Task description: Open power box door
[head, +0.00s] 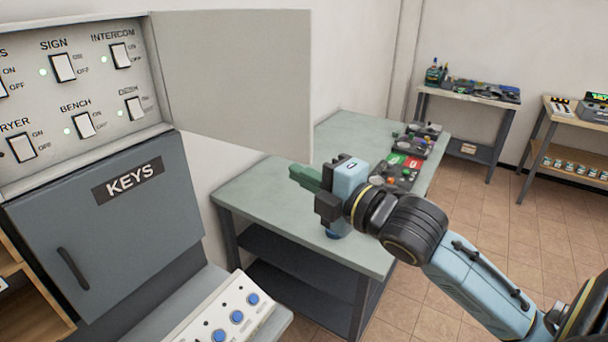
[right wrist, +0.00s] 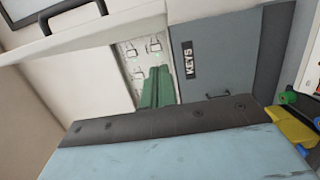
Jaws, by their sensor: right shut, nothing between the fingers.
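The power box (head: 95,90) is at the upper left in the head view, with labelled rocker switches and small green lights inside. Its plain light-grey door (head: 240,80) stands wide open, swung out to the right of the switch panel. My right gripper (head: 298,178) is just below the door's lower right corner, over the long table, with its green fingers shut and empty. In the right wrist view the fingers (right wrist: 157,85) are together, in front of the switch panel (right wrist: 143,52) in the picture. My left gripper is in neither view.
A blue-grey KEYS cabinet (head: 110,220) with a dark handle is below the power box. A white panel with blue buttons (head: 225,320) is at the bottom. A grey-green table (head: 265,190) lies under my right gripper, with several control boxes (head: 400,165) at its far end.

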